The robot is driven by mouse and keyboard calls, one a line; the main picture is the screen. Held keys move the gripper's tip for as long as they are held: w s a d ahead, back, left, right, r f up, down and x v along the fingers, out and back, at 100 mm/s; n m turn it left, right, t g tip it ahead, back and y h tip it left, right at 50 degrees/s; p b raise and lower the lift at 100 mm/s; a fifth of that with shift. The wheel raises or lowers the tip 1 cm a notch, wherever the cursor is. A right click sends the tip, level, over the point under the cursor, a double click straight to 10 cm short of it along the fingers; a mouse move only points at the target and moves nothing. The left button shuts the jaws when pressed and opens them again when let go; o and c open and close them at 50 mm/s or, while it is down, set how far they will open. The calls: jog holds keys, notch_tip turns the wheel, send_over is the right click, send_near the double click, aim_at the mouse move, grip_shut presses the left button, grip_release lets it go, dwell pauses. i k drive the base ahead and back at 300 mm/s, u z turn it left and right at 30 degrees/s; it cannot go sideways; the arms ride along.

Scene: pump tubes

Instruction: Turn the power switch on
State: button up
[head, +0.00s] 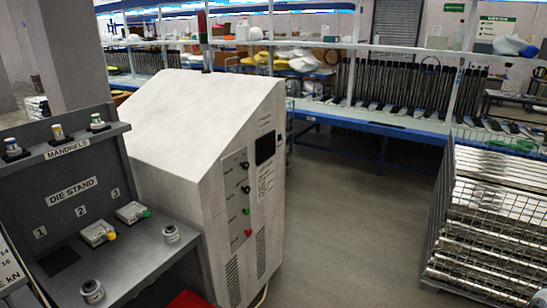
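A white machine cabinet (175,115) with a sloped top stands left of the middle. Its right-hand face carries a grey control panel (234,200). On the panel are an upper black knob (244,165), a lower black knob (246,189), a green button (245,211) and a red button (248,233). A dark display (265,147) sits to their right. The labels are too small to read, so I cannot tell which control is the power switch or how it is set. My gripper is not in view.
A grey die stand (140,262) with small parts on it stands left of the cabinet. A wire crate (440,200) of shiny tubes stands at the right. Grey floor (345,235) is free between cabinet and crate. A long blue-edged bench (365,122) runs behind.

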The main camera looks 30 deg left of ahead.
aim_at(245, 165)
jog(key=u, duration=0.6)
jog(key=i, duration=1.35)
jog(key=u, duration=1.3)
jog(key=i, duration=0.75)
jog(key=u, duration=0.35)
